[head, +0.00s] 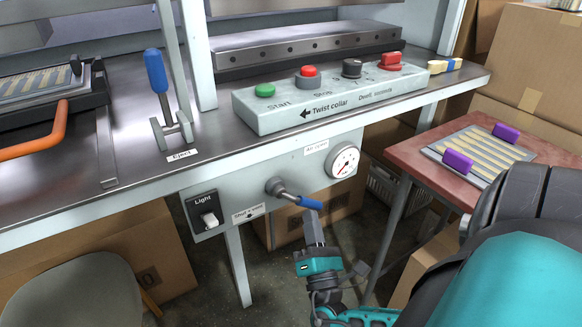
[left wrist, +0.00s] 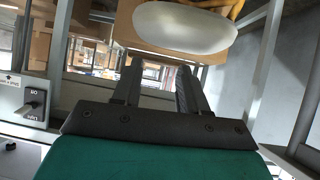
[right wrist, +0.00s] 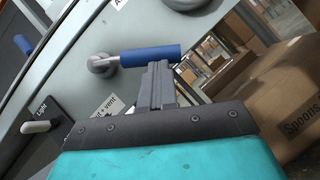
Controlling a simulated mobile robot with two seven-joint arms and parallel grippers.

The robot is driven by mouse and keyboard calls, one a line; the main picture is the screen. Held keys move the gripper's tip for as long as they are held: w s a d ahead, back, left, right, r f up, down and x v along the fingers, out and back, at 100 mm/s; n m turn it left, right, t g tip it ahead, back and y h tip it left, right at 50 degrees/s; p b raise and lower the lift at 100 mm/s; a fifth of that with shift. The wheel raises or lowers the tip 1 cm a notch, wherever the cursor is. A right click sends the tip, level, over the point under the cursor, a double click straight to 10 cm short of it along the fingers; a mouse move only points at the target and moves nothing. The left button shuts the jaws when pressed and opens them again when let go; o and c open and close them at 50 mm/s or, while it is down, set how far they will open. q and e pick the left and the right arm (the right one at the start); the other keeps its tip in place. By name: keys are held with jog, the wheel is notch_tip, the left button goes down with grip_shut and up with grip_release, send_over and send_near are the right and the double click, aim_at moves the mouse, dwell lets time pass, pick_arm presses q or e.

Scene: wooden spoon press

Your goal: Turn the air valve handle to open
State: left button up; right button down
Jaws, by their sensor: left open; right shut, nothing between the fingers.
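The air valve handle (head: 297,200) is a metal lever with a blue grip on the grey panel below the press table. In the head view it points right and slightly down from its pivot. It also shows in the right wrist view (right wrist: 150,55). My right gripper (head: 313,222) is shut with nothing in it, its fingertips just below the blue grip. In the right wrist view the fingertips (right wrist: 160,68) lie right at the grip's lower side; I cannot tell if they touch. My left gripper (left wrist: 160,72) is open and empty, seen only in the left wrist view.
A pressure gauge (head: 343,161) sits right of the valve and a light switch (head: 206,213) left of it. Above are the button box (head: 330,95) and a blue-handled lever (head: 157,75). A red side table (head: 408,152) stands at right. A rounded white object (left wrist: 185,32) is near my left gripper.

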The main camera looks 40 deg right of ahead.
jog(key=n, duration=0.1)
jog(key=d+r+n+t+y, duration=0.1)
jog(key=n, duration=0.1)
jog(key=d+r+n+t+y, duration=0.1)
jog(key=shift+s+n, duration=0.1)
jog(key=shift+n, duration=0.3)
pick_arm(q)
jog(key=shift+a+p, duration=0.35)
jog(key=shift+p, duration=0.45)
pick_arm(e)
jog(key=shift+s+d+r+n+t+y, duration=0.1)
jog(key=shift+d+r+n+t+y, duration=0.35)
jog(key=shift+n+y, duration=0.8)
jog(key=shift+s+d+r+n+t+y, duration=0.15)
jog(key=shift+r+n+t+y, duration=0.55)
jog(key=shift+n, duration=0.85)
jog(key=shift+d+r+n+t+y, duration=0.4)
jog(key=shift+n+y, duration=0.75)
jog(key=shift+n, duration=0.25)
pick_arm(q)
jog(key=shift+r, duration=0.1)
